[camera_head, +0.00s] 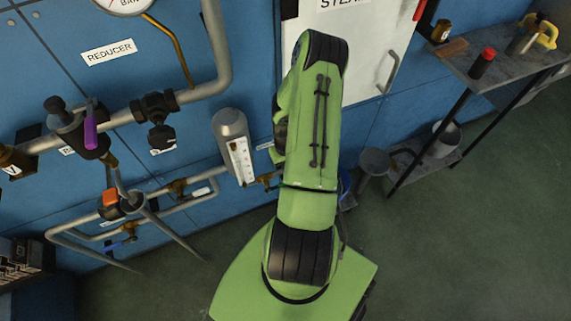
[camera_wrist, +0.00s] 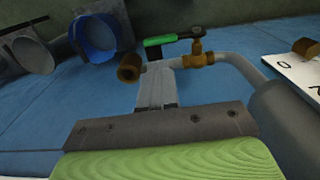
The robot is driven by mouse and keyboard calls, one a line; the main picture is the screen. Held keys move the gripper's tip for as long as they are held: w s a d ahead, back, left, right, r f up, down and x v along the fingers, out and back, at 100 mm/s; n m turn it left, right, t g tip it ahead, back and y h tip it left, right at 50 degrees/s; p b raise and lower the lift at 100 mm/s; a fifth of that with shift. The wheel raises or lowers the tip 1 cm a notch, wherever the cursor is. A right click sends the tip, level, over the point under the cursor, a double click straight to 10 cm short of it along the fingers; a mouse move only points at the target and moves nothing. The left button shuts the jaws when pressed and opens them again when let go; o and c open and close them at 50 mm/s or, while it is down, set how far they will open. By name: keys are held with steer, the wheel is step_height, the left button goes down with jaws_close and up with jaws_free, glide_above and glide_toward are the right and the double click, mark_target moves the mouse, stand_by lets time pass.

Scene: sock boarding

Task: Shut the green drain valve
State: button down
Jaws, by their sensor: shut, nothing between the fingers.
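The green drain valve shows in the wrist view as a green lever handle (camera_wrist: 160,41) with a dark arm, joined to a brass valve body (camera_wrist: 197,58). The lever lies roughly along the grey pipe and points left, toward the brass outlet (camera_wrist: 130,68). My gripper (camera_wrist: 157,70) is shut and empty. Its fingertips overlap the pipe in the picture, just below the lever; I cannot tell if they touch anything. In the head view my green arm hides the gripper and the lever; a brass fitting (camera_head: 267,179) shows beside the arm.
A blue bucket (camera_wrist: 95,38) and a grey one (camera_wrist: 33,54) are beyond the valve. A grey cylinder with a white gauge plate (camera_head: 240,160) stands close left of my arm. A steel-topped bench (camera_head: 510,75) is at the right. Open floor lies at lower right.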

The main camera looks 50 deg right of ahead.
step_height(320, 180, down, 9)
steer(key=b, duration=0.2)
steer(key=shift+b, duration=0.35)
steer(key=shift+r, duration=0.1)
steer(key=shift+a, duration=0.15)
